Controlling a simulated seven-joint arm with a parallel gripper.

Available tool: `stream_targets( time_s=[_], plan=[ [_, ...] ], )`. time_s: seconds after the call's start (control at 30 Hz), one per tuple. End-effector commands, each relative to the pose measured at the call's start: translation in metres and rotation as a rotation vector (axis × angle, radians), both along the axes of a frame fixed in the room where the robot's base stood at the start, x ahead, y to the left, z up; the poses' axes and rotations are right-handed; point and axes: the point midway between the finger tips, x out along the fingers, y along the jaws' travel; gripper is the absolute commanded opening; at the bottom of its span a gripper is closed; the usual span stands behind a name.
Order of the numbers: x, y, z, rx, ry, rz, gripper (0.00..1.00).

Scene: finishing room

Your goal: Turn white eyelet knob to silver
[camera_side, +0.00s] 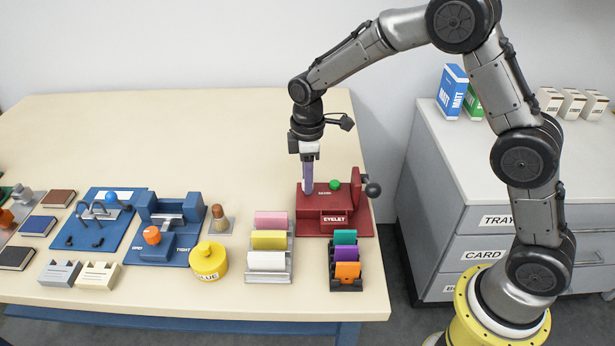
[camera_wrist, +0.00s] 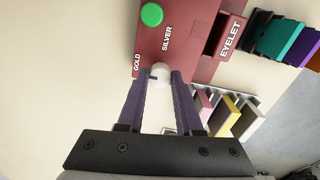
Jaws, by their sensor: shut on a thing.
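The white eyelet knob (camera_wrist: 161,73) sits on the dark red eyelet machine (camera_side: 340,201), close to the printed words GOLD (camera_wrist: 137,62) and SILVER (camera_wrist: 167,40). My gripper (camera_side: 308,191) points straight down over the left part of the machine. Its two purple fingers are shut on the knob, one on each side, as the wrist view shows. A small dark mark shows on the knob's left side; I cannot tell clearly which word it faces. In the side view my fingers hide the knob.
A green button (camera_side: 335,185) is on the machine's top, right of my fingers. A lever with a dark ball (camera_side: 373,190) stands at its right end. Racks of coloured cards (camera_side: 268,279) (camera_side: 346,284) stand in front. The table behind the machine is clear.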

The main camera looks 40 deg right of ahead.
Motion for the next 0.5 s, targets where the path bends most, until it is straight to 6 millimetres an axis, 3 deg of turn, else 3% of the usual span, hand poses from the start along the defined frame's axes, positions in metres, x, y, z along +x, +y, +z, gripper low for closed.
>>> stream_targets(
  time_s=[0.5],
  plan=[
    [-0.0002,-0.0004,0.0002,-0.002,0.002,-0.386,0.00]
  ],
)
